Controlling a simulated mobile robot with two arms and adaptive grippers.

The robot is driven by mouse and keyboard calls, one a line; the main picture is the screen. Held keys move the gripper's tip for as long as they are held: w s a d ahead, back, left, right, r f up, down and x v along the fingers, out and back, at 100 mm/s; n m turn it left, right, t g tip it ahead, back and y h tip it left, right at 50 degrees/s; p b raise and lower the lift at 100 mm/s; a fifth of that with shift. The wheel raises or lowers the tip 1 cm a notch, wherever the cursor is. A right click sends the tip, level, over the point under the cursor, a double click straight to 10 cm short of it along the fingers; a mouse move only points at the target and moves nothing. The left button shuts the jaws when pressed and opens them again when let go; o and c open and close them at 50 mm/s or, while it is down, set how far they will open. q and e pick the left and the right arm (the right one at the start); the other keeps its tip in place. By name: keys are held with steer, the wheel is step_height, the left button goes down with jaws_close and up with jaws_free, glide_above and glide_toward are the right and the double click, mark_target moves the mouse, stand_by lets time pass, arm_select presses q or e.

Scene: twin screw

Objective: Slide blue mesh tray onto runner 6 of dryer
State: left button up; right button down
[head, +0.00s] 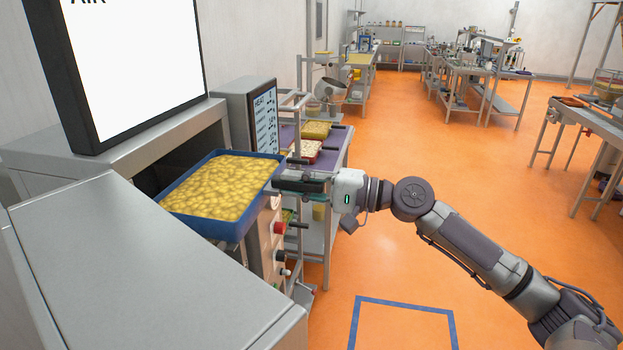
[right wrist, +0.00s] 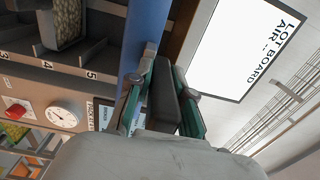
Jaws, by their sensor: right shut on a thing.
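The blue mesh tray (head: 236,229), filled with yellow pieces, is roughly level beside the dark opening of the grey dryer (head: 130,265). Its far left side is at the opening; I cannot tell whether it rests on a runner. My right gripper (head: 284,181) is shut at the tray's right side. In the right wrist view the tray is a blue strip (right wrist: 149,25), and a dark piece sits between the green-padded fingers (right wrist: 163,90). That view also shows numbered runners (right wrist: 72,55) marked 3, 4 and 5; runner 6's mark is hidden. My left gripper is out of view.
A red knob (head: 279,228) and other controls are on the dryer's side. A large screen (head: 135,60) stands above the opening. A cart (head: 335,160) with trays stands behind my right gripper. The orange floor at right is largely clear.

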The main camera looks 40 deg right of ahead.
mark_target(266, 186)
steer(key=shift+w+a+r+p, duration=0.25)
steer(key=shift+w+a+p, duration=0.25)
steer(key=shift+w, duration=0.1)
steer(key=shift+w+a+r+p, duration=0.2)
steer(key=shift+w+a+p, duration=0.25)
steer(key=shift+w+a, duration=0.1)
steer(key=shift+w+a+p, duration=0.2)
steer(key=shift+w+p, duration=0.15)
steer(key=p+x, duration=0.2)
steer(key=x, duration=0.2)
steer(key=shift+s+f, duration=0.1)
steer(key=shift+f, duration=0.05)
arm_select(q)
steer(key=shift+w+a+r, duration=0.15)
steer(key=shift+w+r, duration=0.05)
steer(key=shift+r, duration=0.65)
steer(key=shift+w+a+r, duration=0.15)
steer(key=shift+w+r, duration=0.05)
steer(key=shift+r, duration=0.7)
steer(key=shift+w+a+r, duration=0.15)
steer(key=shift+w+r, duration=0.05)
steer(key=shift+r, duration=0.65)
arm_select(e)
steer(key=shift+f+x, duration=0.2)
steer(key=shift+x, duration=5.2)
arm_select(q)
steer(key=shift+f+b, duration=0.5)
arm_select(e)
steer(key=shift+a+f, duration=0.1)
steer(key=shift+f, duration=0.45)
